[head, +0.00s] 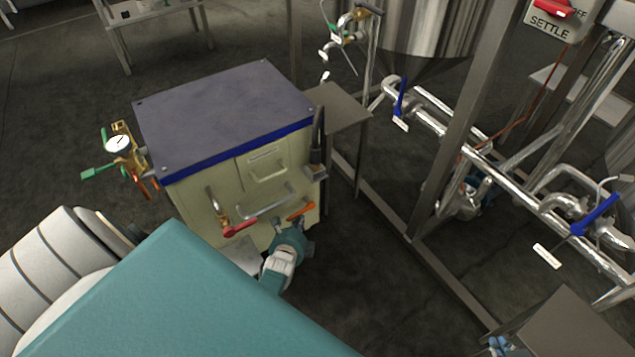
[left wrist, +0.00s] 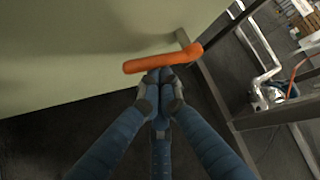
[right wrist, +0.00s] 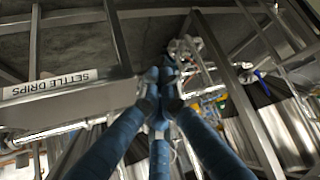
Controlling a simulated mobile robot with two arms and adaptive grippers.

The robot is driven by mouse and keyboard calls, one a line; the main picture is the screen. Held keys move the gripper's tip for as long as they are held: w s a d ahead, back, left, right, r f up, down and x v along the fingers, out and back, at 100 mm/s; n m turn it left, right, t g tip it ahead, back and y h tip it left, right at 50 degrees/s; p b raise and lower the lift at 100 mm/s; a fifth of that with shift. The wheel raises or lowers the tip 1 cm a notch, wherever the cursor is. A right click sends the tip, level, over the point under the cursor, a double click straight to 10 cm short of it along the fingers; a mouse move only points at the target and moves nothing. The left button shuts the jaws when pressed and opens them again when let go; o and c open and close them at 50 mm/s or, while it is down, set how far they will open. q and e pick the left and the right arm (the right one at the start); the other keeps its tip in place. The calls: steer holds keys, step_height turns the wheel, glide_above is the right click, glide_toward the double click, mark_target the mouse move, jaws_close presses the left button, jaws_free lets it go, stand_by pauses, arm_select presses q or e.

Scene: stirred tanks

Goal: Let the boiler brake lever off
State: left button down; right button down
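The boiler is a cream cabinet (head: 270,172) with a dark grey top. On its front are an orange lever (head: 301,209) and a red lever (head: 240,227); no label shows which is the brake. The orange lever fills the middle of the left wrist view (left wrist: 165,60), lying nearly level and sticking out from the cream panel. My left gripper (head: 284,226) is just in front of it. Its fingertips (left wrist: 160,78) are drawn together at the lever's lower edge; whether they touch is unclear. My right gripper (right wrist: 163,85) is shut and empty, at the bottom right of the head view.
A pressure gauge (head: 117,145) with a green handle sits left of the boiler. A metal bar handle (head: 262,203) is above the levers. Steel frame posts and pipes with blue valve levers (head: 597,214) stand to the right. A "SETTLE DRIPS" plate (right wrist: 50,84) is near my right gripper.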

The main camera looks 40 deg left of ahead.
arm_select(q)
steer(key=shift+w+a+r, duration=0.1)
steer(key=shift+r, duration=0.4)
arm_select(e)
steer(key=shift+s+d+f+g, duration=0.2)
steer(key=shift+s+f, duration=0.1)
steer(key=shift+s, duration=0.15)
steer(key=shift+s+d+f+g, duration=0.15)
steer(key=shift+s+f+g, duration=0.1)
steer(key=shift+s, duration=0.2)
